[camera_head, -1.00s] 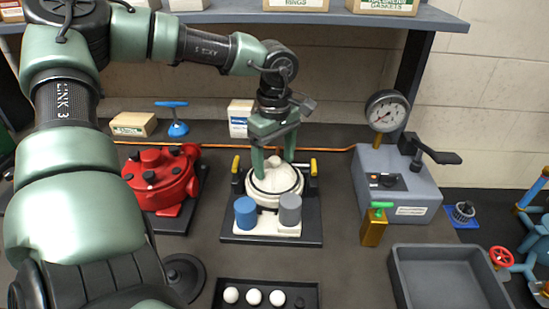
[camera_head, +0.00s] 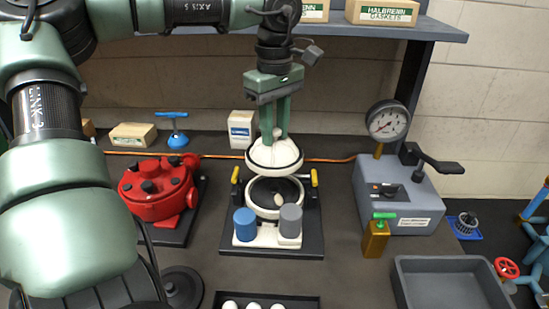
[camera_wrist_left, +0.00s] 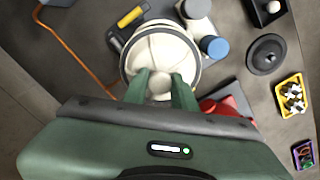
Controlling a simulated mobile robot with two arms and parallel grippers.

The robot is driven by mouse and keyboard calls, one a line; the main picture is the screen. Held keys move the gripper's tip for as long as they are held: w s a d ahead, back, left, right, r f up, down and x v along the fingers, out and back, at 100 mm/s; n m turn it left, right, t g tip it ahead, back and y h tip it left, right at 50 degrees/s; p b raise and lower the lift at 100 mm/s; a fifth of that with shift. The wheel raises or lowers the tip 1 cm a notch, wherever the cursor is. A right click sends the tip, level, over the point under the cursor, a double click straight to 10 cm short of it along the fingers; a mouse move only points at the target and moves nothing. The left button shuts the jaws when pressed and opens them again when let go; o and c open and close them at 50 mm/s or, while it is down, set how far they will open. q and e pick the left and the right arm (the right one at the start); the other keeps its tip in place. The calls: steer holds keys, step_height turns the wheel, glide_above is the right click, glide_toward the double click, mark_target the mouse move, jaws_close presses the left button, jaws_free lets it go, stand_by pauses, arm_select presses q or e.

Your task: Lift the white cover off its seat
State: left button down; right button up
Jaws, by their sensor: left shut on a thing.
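The white cover (camera_head: 274,155) is a round dome with a dark band near its rim. My left gripper (camera_head: 276,135) is shut on the knob at the top of the cover and holds it in the air. The cover (camera_wrist_left: 160,52) also shows in the left wrist view, with the fingertips of my left gripper (camera_wrist_left: 160,84) on its knob. The seat (camera_head: 273,197) is a white ring with a dark inside, below the cover and apart from it. The cover hides a little of the seat's back. My right gripper is not in view.
A blue cylinder (camera_head: 245,224) and a grey cylinder (camera_head: 291,220) stand in front of the seat. A red motor (camera_head: 155,190) is at left. A grey gauge box (camera_head: 400,195) and a brass block (camera_head: 375,238) are at right. A shelf (camera_head: 440,22) runs above.

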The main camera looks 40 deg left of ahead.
mark_target(275, 130)
arm_select(q)
step_height(275, 130, up, 9)
steer(key=shift+r, duration=0.2)
step_height(275, 130, up, 3)
steer(key=p, duration=0.4)
steer(key=shift+f, duration=0.1)
